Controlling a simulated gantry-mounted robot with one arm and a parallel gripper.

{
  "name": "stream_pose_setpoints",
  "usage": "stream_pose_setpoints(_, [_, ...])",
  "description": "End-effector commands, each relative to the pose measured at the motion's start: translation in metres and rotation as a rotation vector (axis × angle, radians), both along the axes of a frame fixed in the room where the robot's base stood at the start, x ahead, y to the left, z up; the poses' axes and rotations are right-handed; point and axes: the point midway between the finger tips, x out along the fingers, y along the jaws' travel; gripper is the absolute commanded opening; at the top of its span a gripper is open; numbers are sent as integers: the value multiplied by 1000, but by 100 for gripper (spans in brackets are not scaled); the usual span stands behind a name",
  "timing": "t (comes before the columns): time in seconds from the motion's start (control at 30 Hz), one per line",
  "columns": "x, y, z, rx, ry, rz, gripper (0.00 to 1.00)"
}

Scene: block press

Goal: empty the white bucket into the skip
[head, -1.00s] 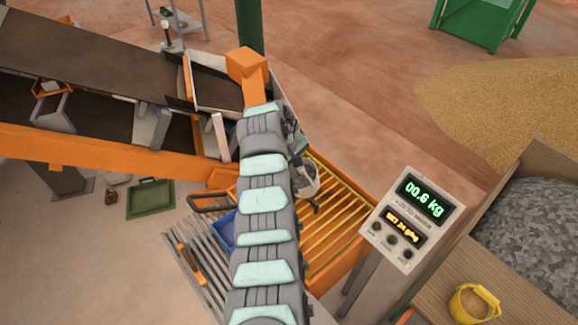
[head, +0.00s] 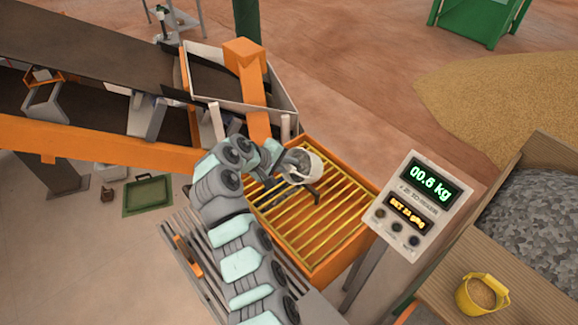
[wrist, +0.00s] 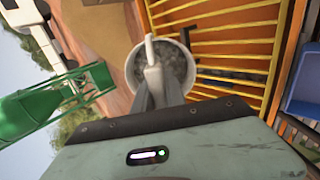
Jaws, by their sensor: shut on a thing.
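The white bucket (head: 316,167) holds grey gravel and hangs over the yellow bars at the far end of the orange-framed bin (head: 340,262), which looks like the skip. My gripper (head: 280,172) is shut on the bucket's white handle, at the bucket's left side in the head view. The wrist view shows the bucket (wrist: 131,72) close ahead, its mouth facing the camera and gravel inside, with my fingers (wrist: 156,92) at the handle. The bucket looks somewhat tilted; how far is hard to tell. I see no gravel pouring.
The display (head: 412,207) on a post right of the bars reads 00.6 kg. An orange conveyor frame (head: 90,147) and white-walled chute (head: 285,100) stand close behind the bucket. A yellow bucket (head: 470,296) sits on the wooden ledge by the gravel box (head: 535,225). A green container (head: 478,22) is far back.

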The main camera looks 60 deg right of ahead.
Motion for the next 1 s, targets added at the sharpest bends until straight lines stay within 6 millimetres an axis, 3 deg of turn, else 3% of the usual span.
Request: stream_pose_setpoints(1.0, [-6, 3, -27, -285, 129, -21, 0])
